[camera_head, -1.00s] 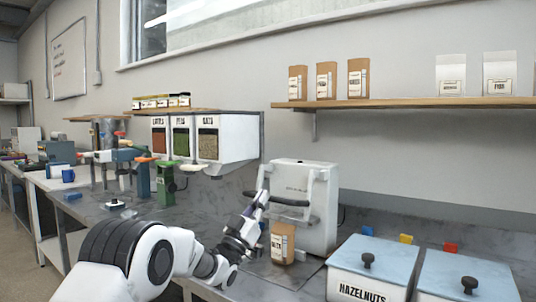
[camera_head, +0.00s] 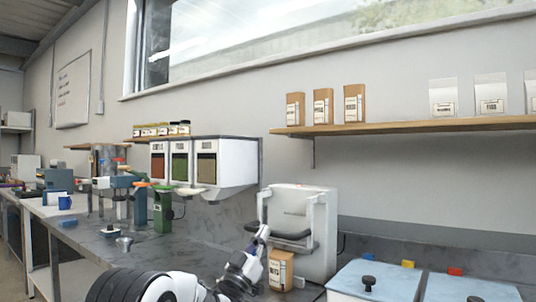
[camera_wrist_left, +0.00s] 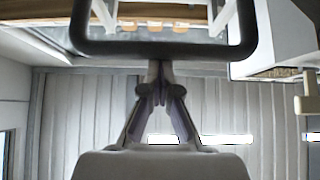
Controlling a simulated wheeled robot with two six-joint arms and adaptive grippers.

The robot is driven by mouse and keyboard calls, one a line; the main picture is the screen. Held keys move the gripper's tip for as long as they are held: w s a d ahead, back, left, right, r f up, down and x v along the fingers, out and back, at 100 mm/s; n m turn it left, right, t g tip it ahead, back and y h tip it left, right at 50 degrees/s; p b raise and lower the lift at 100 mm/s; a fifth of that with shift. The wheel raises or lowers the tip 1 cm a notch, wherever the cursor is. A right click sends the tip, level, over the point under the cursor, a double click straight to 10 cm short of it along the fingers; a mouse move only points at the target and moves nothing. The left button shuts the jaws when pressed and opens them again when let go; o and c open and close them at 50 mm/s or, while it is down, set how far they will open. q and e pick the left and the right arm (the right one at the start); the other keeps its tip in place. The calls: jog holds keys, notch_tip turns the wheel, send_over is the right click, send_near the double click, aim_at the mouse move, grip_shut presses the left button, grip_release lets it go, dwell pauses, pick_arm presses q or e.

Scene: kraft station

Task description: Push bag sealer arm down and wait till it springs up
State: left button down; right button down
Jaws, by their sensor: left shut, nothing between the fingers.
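The bag sealer (camera_head: 318,240) is a white machine on the counter, right of centre in the head view. Its arm ends in a dark handle bar (camera_head: 292,236) across the front, also seen as a black loop in the wrist view (camera_wrist_left: 200,50). A brown kraft bag (camera_head: 281,270) with a label stands upright below the bar. My left gripper (camera_head: 264,231) is shut and empty, its tips at the bar. In the wrist view its tips (camera_wrist_left: 159,68) meet the bar's lower edge; whether they press on it I cannot tell. My right gripper is out of view.
Bins with blue lids (camera_head: 378,276) stand right of the sealer. Dispensers (camera_head: 224,165) hang on the wall behind left, and a green stand (camera_head: 163,210) is on the counter. A shelf (camera_head: 430,126) with bags runs above the sealer.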

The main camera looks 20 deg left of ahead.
pick_arm(q)
jog(key=shift+d+f, duration=0.2)
jog(key=shift+f, duration=0.75)
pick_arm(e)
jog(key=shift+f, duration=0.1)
pick_arm(q)
jog(key=s+a, duration=0.3)
jog(key=s, duration=0.4)
jog(key=s+a+f, duration=0.1)
jog(key=s+a, duration=0.1)
jog(key=s, duration=0.6)
jog(key=shift+a+f, duration=0.2)
jog(key=shift+a, duration=0.2)
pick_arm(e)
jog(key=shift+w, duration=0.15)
